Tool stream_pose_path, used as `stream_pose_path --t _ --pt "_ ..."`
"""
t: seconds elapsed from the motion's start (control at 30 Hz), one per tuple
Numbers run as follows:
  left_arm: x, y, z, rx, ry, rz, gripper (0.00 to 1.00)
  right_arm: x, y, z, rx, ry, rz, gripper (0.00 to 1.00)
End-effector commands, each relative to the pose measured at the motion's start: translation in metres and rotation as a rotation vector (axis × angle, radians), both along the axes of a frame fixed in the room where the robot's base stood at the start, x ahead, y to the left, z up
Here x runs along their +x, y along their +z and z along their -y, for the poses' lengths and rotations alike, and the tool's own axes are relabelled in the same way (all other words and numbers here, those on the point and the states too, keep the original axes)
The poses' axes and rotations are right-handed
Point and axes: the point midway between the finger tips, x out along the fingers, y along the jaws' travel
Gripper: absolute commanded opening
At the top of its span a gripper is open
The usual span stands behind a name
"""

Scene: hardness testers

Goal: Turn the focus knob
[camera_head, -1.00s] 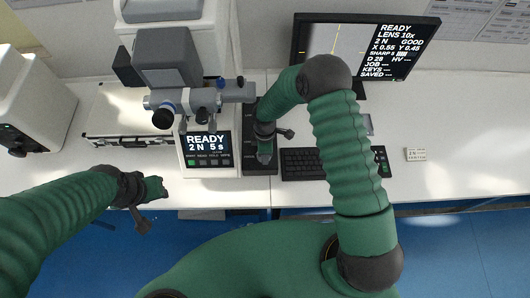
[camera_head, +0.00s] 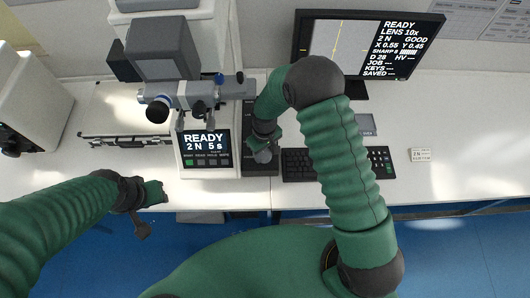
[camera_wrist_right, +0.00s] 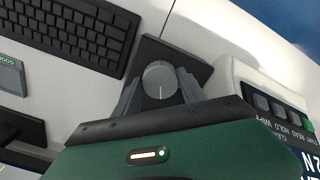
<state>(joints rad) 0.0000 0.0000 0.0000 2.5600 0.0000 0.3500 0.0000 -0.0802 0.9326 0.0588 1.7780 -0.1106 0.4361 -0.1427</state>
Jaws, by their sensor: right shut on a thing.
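The focus knob (camera_wrist_right: 160,80) is a grey round dial with a pale line on its face, standing on a dark base plate (camera_wrist_right: 158,48). My right gripper (camera_wrist_right: 160,88) is shut on the knob, with one finger on each side of it. In the head view my right gripper (camera_head: 263,148) is low over the dark base beside the tester, and the knob is mostly hidden there. The monitor (camera_head: 330,42) reads READY, LENS 10x, with a SHARP bar. My left gripper (camera_head: 154,192) hangs empty near the table's front edge; its jaws are too small to read.
The tester's display panel (camera_head: 205,148) is just left of my right gripper, with the microscope tube (camera_head: 205,93) above. A keyboard (camera_head: 297,164) lies to the right. The table's right side is clear around a small card (camera_head: 420,155).

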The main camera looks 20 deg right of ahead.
Motion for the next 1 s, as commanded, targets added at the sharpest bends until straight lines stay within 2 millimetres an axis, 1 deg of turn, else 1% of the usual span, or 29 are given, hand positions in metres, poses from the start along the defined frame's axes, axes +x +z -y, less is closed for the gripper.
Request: stream_pose_path --t 0.03,0.6,0.8,1.0 --pt "0.0 -0.0021 0.0 0.0 0.0 0.0 0.36 0.0075 0.0031 -0.0011 0.002 -0.043 0.02 0.07" --pt "0.0 -0.0095 0.0 0.0 0.0 0.0 0.36 0.0073 0.0038 -0.0007 0.004 -0.56 0.017 0.08" --pt "0.0 -0.0098 0.0 0.0 0.0 0.0 0.36 0.0074 0.0039 -0.0006 0.005 -0.69 0.018 0.08" --pt "0.0 -0.01 0.0 0.0 0.0 0.0 0.36 0.0074 0.0039 -0.0006 0.006 -0.768 0.017 0.08"
